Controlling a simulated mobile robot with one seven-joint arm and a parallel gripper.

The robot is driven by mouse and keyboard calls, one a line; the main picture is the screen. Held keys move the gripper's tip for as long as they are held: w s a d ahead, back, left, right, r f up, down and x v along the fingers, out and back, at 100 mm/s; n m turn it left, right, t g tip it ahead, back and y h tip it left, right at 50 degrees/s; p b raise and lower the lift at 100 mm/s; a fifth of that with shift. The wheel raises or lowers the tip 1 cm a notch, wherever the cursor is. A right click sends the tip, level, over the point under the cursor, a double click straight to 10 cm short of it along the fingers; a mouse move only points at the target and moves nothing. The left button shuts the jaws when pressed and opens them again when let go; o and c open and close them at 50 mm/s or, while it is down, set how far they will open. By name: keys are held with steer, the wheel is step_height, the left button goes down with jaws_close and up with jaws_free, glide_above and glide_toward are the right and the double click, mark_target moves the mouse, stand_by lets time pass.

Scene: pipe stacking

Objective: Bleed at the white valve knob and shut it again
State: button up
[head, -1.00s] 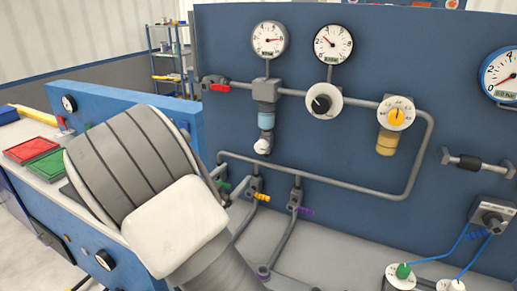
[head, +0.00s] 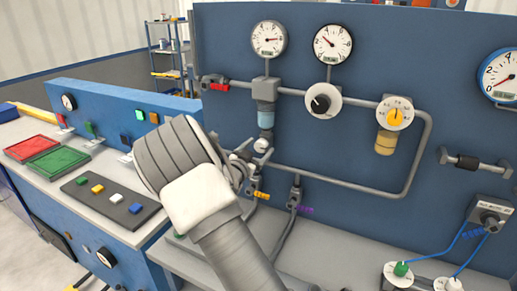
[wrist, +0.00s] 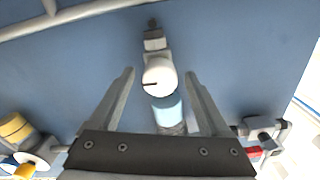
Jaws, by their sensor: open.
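The white valve knob (head: 261,145) sits at the bottom of the filter unit with the light blue bowl (head: 266,117) on the blue panel. In the wrist view the round knob (wrist: 159,78) with a dark mark lies between my two finger tips, with a gap visible on each side. My gripper (wrist: 160,73) is open and empty. In the head view my gripper (head: 243,158) is partly hidden by my wrist and is close to the knob. Whether the fingers reach as deep as the knob I cannot tell.
A grey pipe (head: 330,176) runs below the knob. A yellow-handled valve (head: 260,195) and a purple-handled valve (head: 304,208) are below it. A red handle (head: 219,87) is upper left of the filter. A black regulator knob (head: 321,103) is to the right.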

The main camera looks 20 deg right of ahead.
jaws_close()
stand_by(0.4)
steer(key=shift+n, duration=0.3)
steer(key=n+p, duration=0.2)
steer(key=n, duration=0.1)
steer(key=n+p, duration=0.2)
steer(key=n, duration=0.3)
steer(key=n+p, duration=0.2)
steer(key=n, duration=0.2)
steer(key=shift+n, duration=0.3)
steer(key=n+p, duration=0.1)
steer(key=n, duration=0.3)
steer(key=shift+n, duration=0.3)
